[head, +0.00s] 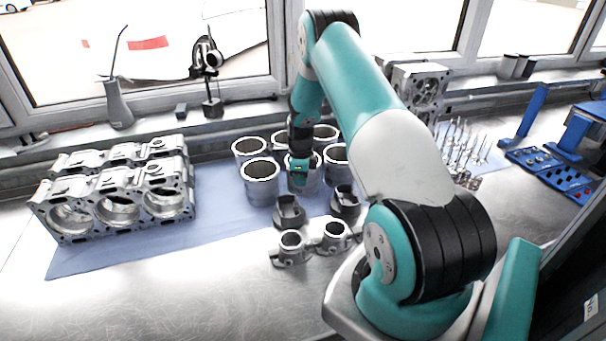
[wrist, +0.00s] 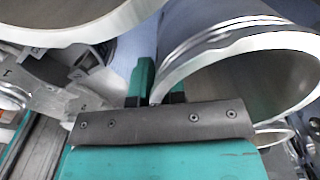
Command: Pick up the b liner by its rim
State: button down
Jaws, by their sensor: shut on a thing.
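Several grey metal cylinder liners stand on the blue mat in the head view. My gripper (head: 298,177) points down at the liner (head: 303,184) in the middle of the group, partly hidden behind it. In the wrist view my gripper (wrist: 160,94) is shut on the rim of this liner (wrist: 225,50), with one finger outside the wall and the other on the bore side. No letter shows on it, so I cannot tell from the marks that it is the b liner. Whether it touches the mat is hidden.
Neighbouring liners (head: 261,170) (head: 336,153) stand close on both sides. Engine blocks (head: 118,200) sit to the left, and small housings (head: 291,248) in front. Tools (head: 465,142) and a blue tray (head: 555,172) are to the right. The front left bench is clear.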

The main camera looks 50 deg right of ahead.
jog(key=shift+r, duration=0.1)
notch_tip(320, 180, up, 31)
jog(key=p, duration=0.3)
jog(key=shift+p, duration=0.35)
dwell(1.4)
